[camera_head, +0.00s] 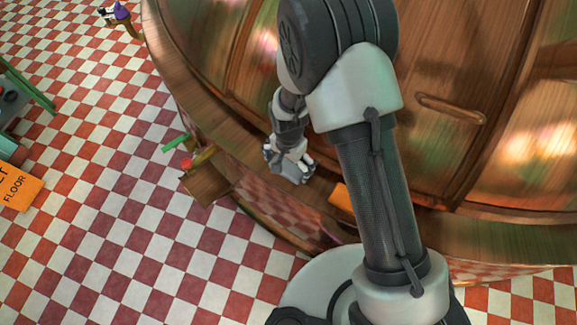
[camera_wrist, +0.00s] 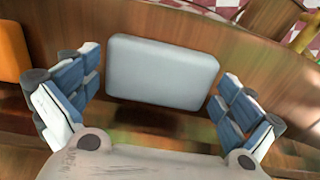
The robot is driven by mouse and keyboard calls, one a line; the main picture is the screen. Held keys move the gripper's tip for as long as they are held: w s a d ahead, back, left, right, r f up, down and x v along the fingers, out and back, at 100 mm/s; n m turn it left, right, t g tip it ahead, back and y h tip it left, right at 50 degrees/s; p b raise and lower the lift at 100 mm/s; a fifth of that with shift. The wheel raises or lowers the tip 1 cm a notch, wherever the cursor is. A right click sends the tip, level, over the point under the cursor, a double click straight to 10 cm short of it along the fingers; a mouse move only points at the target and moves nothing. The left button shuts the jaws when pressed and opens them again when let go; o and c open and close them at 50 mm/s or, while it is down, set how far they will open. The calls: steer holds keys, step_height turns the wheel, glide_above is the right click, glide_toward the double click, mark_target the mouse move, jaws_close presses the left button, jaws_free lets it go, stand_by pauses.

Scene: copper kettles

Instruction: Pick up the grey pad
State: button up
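The grey pad (camera_wrist: 162,70) is a light grey rounded rectangle in the middle of the wrist view, against a brown wooden surface. My gripper (camera_wrist: 160,88) is open, with one finger on each side of the pad. Narrow gaps show between the fingers and the pad's sides, so it does not look gripped. In the head view my gripper (camera_head: 290,168) is over the wooden rim of the big copper-brown round body. The pad is not distinguishable there; the gripper and arm may hide it.
An orange block (camera_wrist: 13,50) is left of my gripper in the wrist view; an orange piece (camera_head: 343,198) also shows beside my arm in the head view. A wooden box (camera_head: 206,185) juts out left of the rim. The checkered floor (camera_head: 110,215) is mostly clear.

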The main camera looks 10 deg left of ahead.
mark_target(289, 165)
steer(key=c, duration=0.7)
steer(key=shift+c, duration=0.2)
steer(key=shift+r, duration=0.1)
step_height(289, 165, up, 20)
steer(key=p, duration=0.6)
